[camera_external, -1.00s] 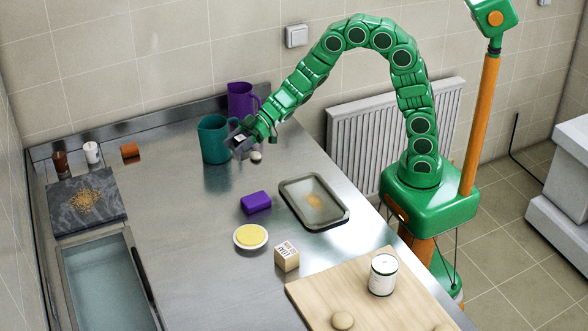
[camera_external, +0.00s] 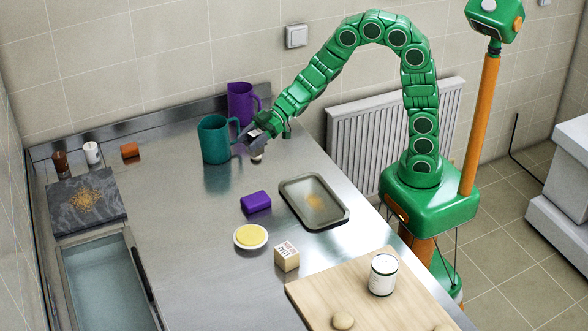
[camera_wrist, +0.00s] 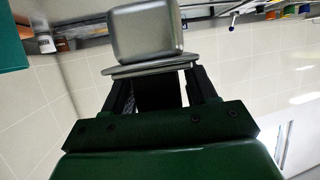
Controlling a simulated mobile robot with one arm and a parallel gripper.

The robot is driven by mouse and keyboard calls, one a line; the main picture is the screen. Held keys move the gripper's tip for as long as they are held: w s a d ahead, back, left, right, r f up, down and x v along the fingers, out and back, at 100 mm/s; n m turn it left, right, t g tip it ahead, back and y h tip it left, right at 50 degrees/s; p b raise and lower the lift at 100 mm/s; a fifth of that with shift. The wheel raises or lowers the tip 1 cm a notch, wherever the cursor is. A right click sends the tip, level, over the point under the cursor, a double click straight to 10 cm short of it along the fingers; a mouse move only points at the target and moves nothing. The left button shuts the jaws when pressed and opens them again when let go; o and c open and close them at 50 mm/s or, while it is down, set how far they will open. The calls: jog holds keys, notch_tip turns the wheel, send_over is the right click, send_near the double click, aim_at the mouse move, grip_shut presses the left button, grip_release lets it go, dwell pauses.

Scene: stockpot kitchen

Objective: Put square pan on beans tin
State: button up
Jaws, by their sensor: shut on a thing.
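My gripper (camera_external: 258,134) is over the far part of the counter, right of the teal jug. It is shut on a small silvery metal pan with a squarish body and a flat rim, which I take as the square pan (camera_wrist: 147,33). In the wrist view the jaws grip the pan by its rim; in the external view it is small and partly hidden by the jaws.
The teal jug (camera_external: 214,139) and purple jug (camera_external: 241,103) stand close to my gripper. A grey tray (camera_external: 340,216), purple block (camera_external: 256,201), yellow-topped dish (camera_external: 250,236) and lettered cube (camera_external: 287,257) lie between gripper and wooden board (camera_external: 310,292). A pale round item (camera_external: 343,320) lies on the board.

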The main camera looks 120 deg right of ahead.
jog(key=w+a+r+n+g+y, duration=0.1)
jog(key=w+a+n+y, duration=0.1)
jog(key=a, duration=0.6)
jog(key=w+a+r+n+y, duration=0.2)
jog(key=a, duration=0.5)
notch_tip(320, 180, up, 4)
jog(key=n+g+y, duration=0.6)
jog(key=n+g, duration=0.5)
jog(key=g, duration=0.1)
send_over(389, 267)
jog(key=shift+f, duration=3.4)
jog(key=shift+f, duration=0.1)
jog(key=o, duration=1.2)
